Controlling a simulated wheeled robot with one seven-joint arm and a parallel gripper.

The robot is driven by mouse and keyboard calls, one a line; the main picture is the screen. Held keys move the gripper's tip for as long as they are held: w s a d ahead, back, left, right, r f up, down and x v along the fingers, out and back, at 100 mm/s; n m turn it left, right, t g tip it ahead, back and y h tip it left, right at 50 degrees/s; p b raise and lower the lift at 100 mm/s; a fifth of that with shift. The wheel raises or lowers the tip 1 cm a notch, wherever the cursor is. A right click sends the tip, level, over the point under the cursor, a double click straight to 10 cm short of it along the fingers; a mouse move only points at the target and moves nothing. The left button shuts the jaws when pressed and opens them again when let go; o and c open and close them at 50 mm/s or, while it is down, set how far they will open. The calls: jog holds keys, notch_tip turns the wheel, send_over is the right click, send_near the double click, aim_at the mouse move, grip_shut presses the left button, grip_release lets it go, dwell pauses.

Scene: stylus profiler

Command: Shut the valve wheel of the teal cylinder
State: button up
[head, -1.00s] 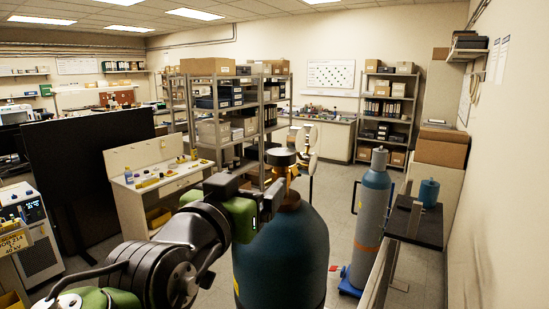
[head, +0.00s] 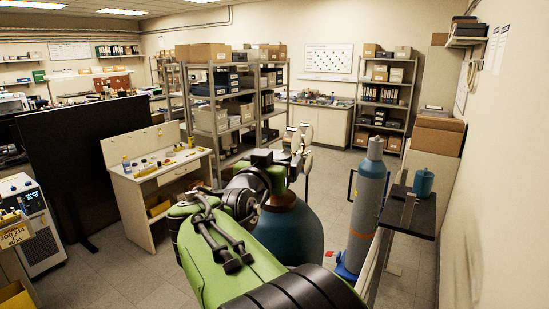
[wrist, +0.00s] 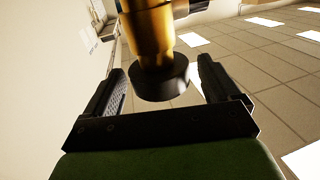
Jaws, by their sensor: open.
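The teal cylinder (head: 300,238) stands upright on the floor in the head view, partly behind my arm. Its black valve wheel (wrist: 160,82) shows in the wrist view at the end of the brass valve (wrist: 149,35). My gripper (wrist: 162,66) is open, one finger on either side of the wheel, with a visible gap at each side. The wheel appears between the fingers, but I cannot tell how deep. In the head view, my gripper (head: 268,157) is at the cylinder's top, and my arm hides the wheel.
Pale gauges (head: 300,138) sit beside the valve. A grey-blue cylinder (head: 368,205) stands to the right, near a dark shelf (head: 412,217). A workbench (head: 155,178) and a black panel (head: 85,150) are to the left. Open floor lies behind.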

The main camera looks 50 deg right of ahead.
jog(key=c, duration=1.1)
jog(key=shift+o, duration=0.2)
jog(key=m+g, duration=0.1)
jog(key=g+b, duration=0.1)
jog(key=shift+w+f+m+g+h, duration=0.1)
jog(key=shift+w+m+g+h, duration=0.2)
jog(key=shift+m+g, duration=0.1)
jog(key=m+g, duration=0.1)
jog(key=g, duration=0.1)
jog(key=m+g, duration=0.1)
jog(key=shift+w+a+g, duration=0.15)
jog(key=shift+g, duration=0.25)
jog(key=m+g+p, duration=0.1)
jog(key=m+g, duration=0.1)
jog(key=g, duration=0.1)
jog(key=shift+w+m+g+p, duration=0.1)
jog(key=shift+m+g+p, duration=0.2)
jog(key=shift+m, duration=0.1)
jog(key=shift+m+g+y, duration=0.8)
jog(key=shift+m+g, duration=0.3)
jog(key=shift+g, duration=0.5)
